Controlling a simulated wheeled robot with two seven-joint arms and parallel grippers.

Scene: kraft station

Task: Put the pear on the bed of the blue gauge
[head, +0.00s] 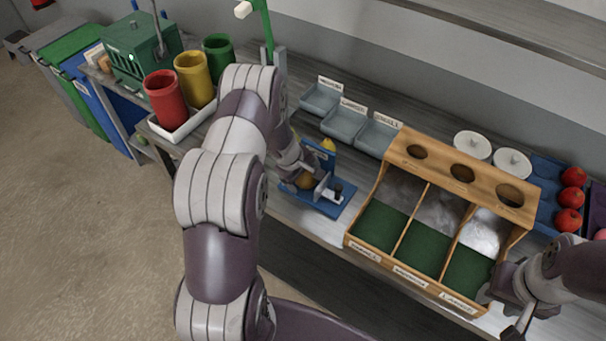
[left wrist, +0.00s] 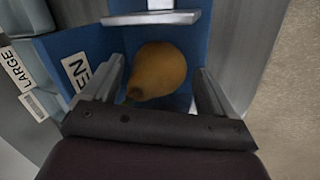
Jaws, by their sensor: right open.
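The brownish-yellow pear (head: 305,181) lies at the blue gauge (head: 325,207), between its upright blue plate and the front of its base. In the left wrist view the pear (left wrist: 158,70) is against the blue surface of the gauge (left wrist: 95,45), below a grey metal bar. My left gripper (head: 302,172) is over the gauge. Its fingers (left wrist: 160,85) stand apart on both sides of the pear, with gaps showing, so it looks open. Whether the pear's underside touches the bed is hidden. My right gripper (head: 512,318) is open and empty at the lower right, beside the wooden box.
A wooden sorting box (head: 398,240) with green-floored compartments stands right of the gauge. Grey bins (head: 343,120) line the back. Red, yellow and green cups (head: 165,98) stand at left; red fruit (head: 569,220) lies at far right.

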